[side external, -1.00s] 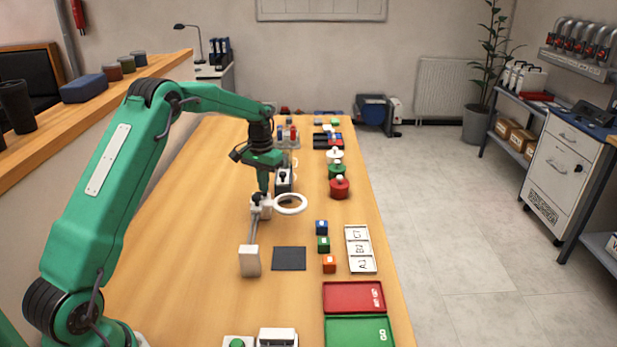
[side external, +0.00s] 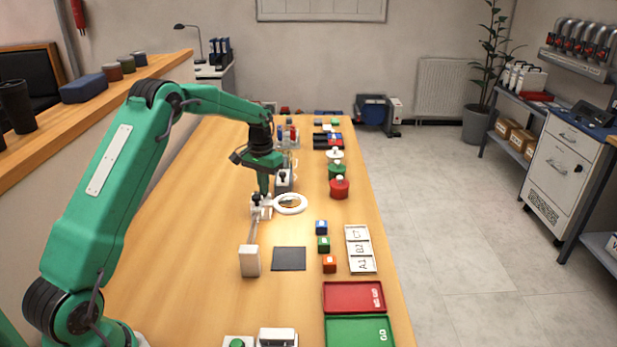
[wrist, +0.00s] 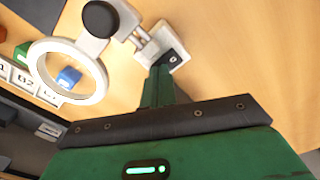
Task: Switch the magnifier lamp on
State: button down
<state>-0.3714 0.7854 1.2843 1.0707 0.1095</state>
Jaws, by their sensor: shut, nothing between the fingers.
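The magnifier lamp has a white ring head (side external: 290,212), a thin arm and a pale block base (side external: 249,260) on the bench. In the wrist view its ring (wrist: 98,75) looks bright white, but I cannot tell for sure that it is lit. A round black knob (wrist: 101,18) sits beside the ring. A pale block with a dark patch (wrist: 171,58) is right by my fingertips; I cannot tell whether they touch it. My gripper (side external: 264,192) is shut and empty, pointing down at the lamp's head joint; it also shows in the wrist view (wrist: 158,85).
Red (side external: 353,297) and green (side external: 359,332) trays lie nearer. The bench's left side is clear.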

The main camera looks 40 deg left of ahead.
jog(key=shift+f, duration=0.1)
jog(key=shift+r, duration=3.5)
